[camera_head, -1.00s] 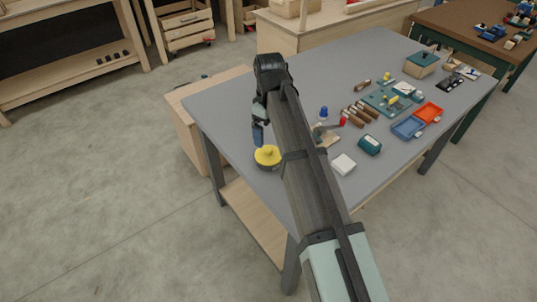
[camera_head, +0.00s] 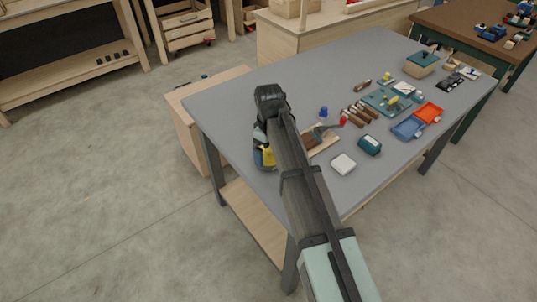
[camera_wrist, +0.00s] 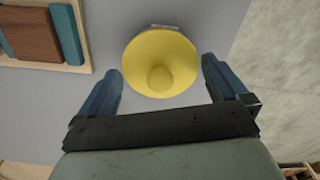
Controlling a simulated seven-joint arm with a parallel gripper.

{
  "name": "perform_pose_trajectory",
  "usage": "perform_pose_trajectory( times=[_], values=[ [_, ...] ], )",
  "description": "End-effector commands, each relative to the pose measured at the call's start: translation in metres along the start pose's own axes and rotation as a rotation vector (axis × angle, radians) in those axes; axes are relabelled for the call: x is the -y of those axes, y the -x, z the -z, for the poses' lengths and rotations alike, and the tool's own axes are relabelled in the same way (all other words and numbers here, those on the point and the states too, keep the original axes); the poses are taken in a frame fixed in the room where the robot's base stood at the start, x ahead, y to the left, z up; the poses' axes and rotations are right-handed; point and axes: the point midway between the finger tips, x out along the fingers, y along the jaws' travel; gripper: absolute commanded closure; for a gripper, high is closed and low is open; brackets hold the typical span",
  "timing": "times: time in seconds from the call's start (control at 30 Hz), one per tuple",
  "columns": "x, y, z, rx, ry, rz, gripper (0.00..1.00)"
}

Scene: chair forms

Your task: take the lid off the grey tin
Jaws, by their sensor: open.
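The yellow lid (camera_wrist: 160,62) with its round knob fills the upper middle of the wrist view, seen from above. It sits on the tin, whose body is almost wholly hidden under it. In the head view a patch of the lid (camera_head: 268,155) shows near the table's left front edge, partly covered by my arm. My gripper (camera_wrist: 163,78) is open, with one blue finger at each side of the lid's near part and visible gaps to the rim. Nothing is held. I cannot tell the fingertips' height against the lid.
A wooden tray (camera_wrist: 45,35) with brown and teal pieces lies left of the lid in the wrist view. A white box (camera_head: 343,163), a teal container (camera_head: 369,145) and a blue tray (camera_head: 407,127) stand farther right on the grey table (camera_head: 225,100). The table edge is close.

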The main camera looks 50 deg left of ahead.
Motion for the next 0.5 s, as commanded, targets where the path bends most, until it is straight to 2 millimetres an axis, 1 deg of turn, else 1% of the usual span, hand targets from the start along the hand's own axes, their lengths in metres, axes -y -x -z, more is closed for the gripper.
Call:
perform_pose_trajectory(
  times=[0.2, 0.5],
  values=[
    [-0.0001, -0.0009, 0.0, 0.0, 0.0, 0.0, 0.0],
    [-0.0002, -0.0006, 0.0, 0.0, 0.0, 0.0, 0.29]
  ],
)
